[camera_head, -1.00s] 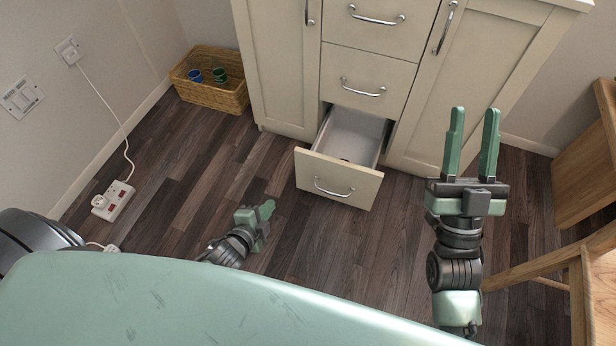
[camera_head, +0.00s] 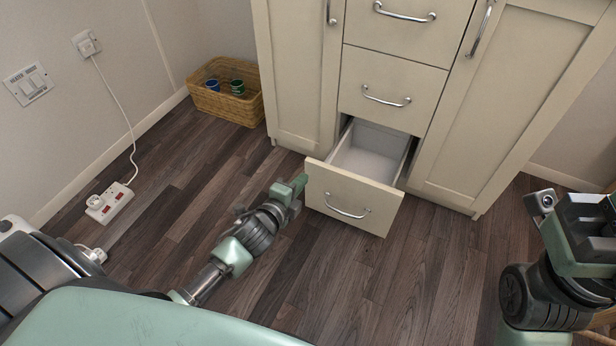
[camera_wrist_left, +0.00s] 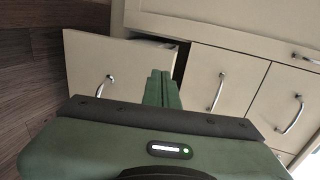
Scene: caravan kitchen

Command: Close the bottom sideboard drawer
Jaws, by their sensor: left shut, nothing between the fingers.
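The bottom sideboard drawer (camera_head: 352,195) is pulled out of the cream sideboard (camera_head: 391,110), and its empty-looking inside shows. A curved metal handle (camera_head: 347,212) is on its front. My left gripper (camera_head: 300,183) is at the left end of the drawer front, close to or touching it; I cannot tell which. In the left wrist view its shut green fingers (camera_wrist_left: 161,88) are in front of the right part of the drawer front (camera_wrist_left: 88,72), with nothing between them. My right gripper (camera_head: 600,215) is at the right edge, only partly visible, its fingertips out of frame.
The drawers above are closed. A wicker basket (camera_head: 222,103) with cups stands left of the sideboard. A power strip (camera_head: 110,203) with a white cable lies on the floor at left. The wooden floor in front of the drawer is clear.

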